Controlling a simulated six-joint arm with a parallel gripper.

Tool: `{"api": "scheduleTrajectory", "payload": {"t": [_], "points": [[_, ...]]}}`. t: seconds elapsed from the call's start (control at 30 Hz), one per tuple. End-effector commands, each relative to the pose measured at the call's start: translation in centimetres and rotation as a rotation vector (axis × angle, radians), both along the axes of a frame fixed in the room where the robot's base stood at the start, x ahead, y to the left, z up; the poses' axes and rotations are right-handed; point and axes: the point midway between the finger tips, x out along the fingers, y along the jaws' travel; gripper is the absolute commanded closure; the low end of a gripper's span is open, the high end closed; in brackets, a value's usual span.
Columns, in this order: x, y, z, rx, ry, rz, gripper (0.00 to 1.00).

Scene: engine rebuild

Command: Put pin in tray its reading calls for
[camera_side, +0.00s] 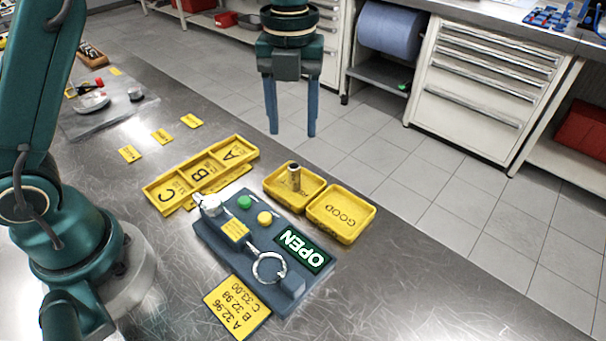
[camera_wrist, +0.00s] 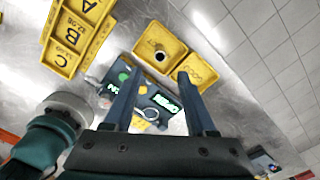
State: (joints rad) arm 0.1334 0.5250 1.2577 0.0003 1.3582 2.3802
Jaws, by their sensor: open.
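The pin (camera_side: 294,174), a small metal cylinder, stands upright in a yellow tray (camera_side: 276,192) beside the tray marked GOOD (camera_side: 361,219). In the wrist view the pin (camera_wrist: 160,56) shows from above as a dark-centred ring. My gripper (camera_side: 292,134) is open and empty, raised above the trays. In the wrist view its two fingers (camera_wrist: 158,75) hang apart. A three-part yellow tray (camera_side: 203,175) has compartments marked A, B and C. The blue-grey gauge station (camera_side: 225,247) carries a ring frame (camera_side: 269,267), two buttons and a display (camera_side: 304,250) reading OPEN.
A yellow card (camera_side: 237,306) in front of the station reads A 32.96, B 32.98, C 33.00. Small yellow labels (camera_side: 162,136) lie farther along the bench. A grey mat (camera_side: 108,117) with a small dish is at the back left. The bench in front of the GOOD tray is clear.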

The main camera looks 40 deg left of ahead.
Motion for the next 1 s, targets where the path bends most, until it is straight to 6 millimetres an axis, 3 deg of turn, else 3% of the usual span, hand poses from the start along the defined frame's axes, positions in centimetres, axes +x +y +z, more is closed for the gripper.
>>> {"api": "scheduleTrajectory", "payload": {"t": [0.17,0.27,0.43,0.63,0.8,1.0], "points": [[-0.2,0.1,1.2,-0.001,-0.008,0.035,0.44],[-1.0,0.5,2.2,-0.008,-0.037,0.170,0.44],[-3.8,1.5,4.5,-0.053,-0.121,0.619,0.44],[-8.0,2.8,5.9,-0.169,-0.207,1.226,0.44],[-11.7,3.6,5.6,-0.318,-0.245,1.732,0.44],[-14.9,4.1,4.1,-0.507,-0.234,2.209,0.44]]}}
